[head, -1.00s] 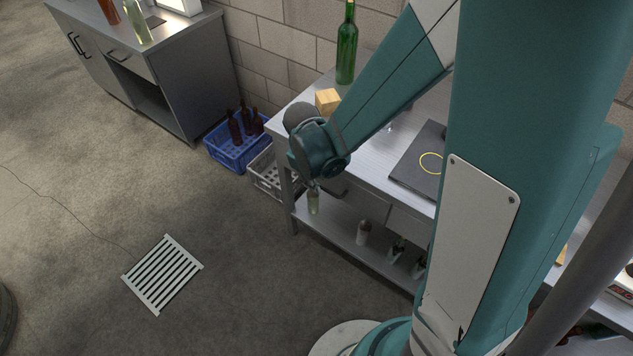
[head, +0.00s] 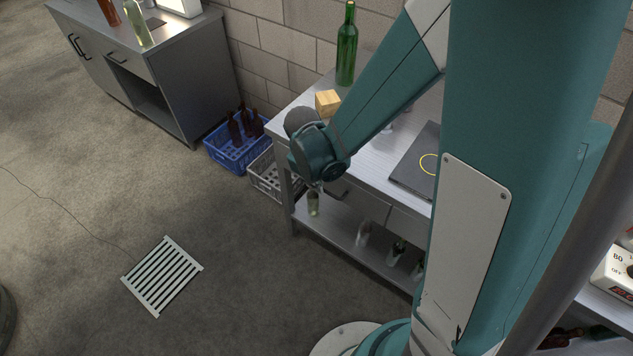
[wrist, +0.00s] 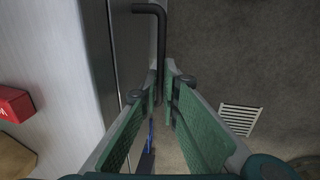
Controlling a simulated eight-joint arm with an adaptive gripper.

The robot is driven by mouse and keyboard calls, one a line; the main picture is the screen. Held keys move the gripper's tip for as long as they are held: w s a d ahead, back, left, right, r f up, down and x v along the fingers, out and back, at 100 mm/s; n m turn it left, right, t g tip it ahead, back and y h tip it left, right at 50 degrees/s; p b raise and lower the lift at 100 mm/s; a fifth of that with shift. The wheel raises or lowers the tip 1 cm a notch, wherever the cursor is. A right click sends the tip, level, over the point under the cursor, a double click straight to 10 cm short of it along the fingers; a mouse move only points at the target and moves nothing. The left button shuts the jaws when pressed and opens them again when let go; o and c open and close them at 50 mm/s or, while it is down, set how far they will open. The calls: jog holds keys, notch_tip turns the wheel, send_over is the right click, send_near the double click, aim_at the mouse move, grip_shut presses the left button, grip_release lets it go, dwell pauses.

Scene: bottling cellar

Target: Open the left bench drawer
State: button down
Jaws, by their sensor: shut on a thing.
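My gripper (wrist: 166,78) is shut on the dark bar handle (wrist: 161,38) of the bench drawer; the bar runs between the two green-padded fingers in the wrist view. The handle's bent end reaches the grey drawer front (wrist: 126,45) beside it. In the head view my gripper (head: 317,186) is at the left front of the steel bench (head: 378,168), under the edge of its top. My wrist hides most of the left drawer there, and I cannot tell how far it stands out.
A wooden block (head: 328,103) and a green bottle (head: 346,45) stand on the bench top. Bottles and jars stand on the lower shelf (head: 335,230). Blue (head: 232,155) and grey (head: 265,178) crates are left of the bench. The floor in front, with a drain grate (head: 162,277), is clear.

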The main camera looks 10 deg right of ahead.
jog(key=shift+s+a, duration=0.1)
jog(key=s+a+b, duration=0.1)
jog(key=s+a, duration=1.9)
jog(key=shift+s+b, duration=0.15)
jog(key=shift+b, duration=0.2)
jog(key=shift+a, duration=0.1)
jog(key=c, duration=2.6)
grip_release()
jog(key=shift+o, duration=0.2)
jog(key=shift+r, duration=0.1)
notch_tip(320, 180, up, 12)
jog(key=s+a, duration=0.1)
jog(key=shift+s+a+f, duration=0.2)
jog(key=shift+s+a, duration=0.1)
